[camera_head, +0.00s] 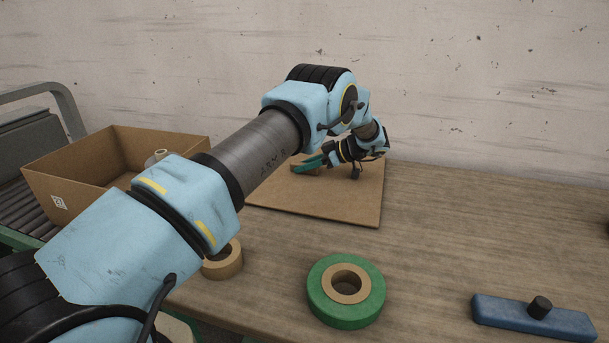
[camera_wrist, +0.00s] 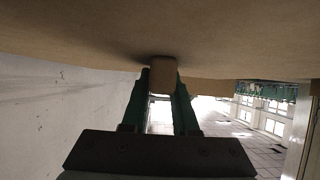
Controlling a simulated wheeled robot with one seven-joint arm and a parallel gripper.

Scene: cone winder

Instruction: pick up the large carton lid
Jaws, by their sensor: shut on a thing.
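The large carton lid (camera_head: 335,207) is a flat brown board, level at the back of the table, left of centre. It also fills the top of the wrist view (camera_wrist: 80,35). A small brown block (camera_wrist: 163,75) on the lid is its grip. My gripper (camera_head: 308,165) has green fingers and is over the lid's far part. In the wrist view my gripper (camera_wrist: 162,88) is shut on this block, one finger on each side. My arm hides the lid's left part. I cannot tell whether the lid touches the table.
A tan tape roll (camera_head: 223,262), a green tape roll (camera_head: 346,291) and a blue bar with a black knob (camera_head: 530,316) lie in front.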

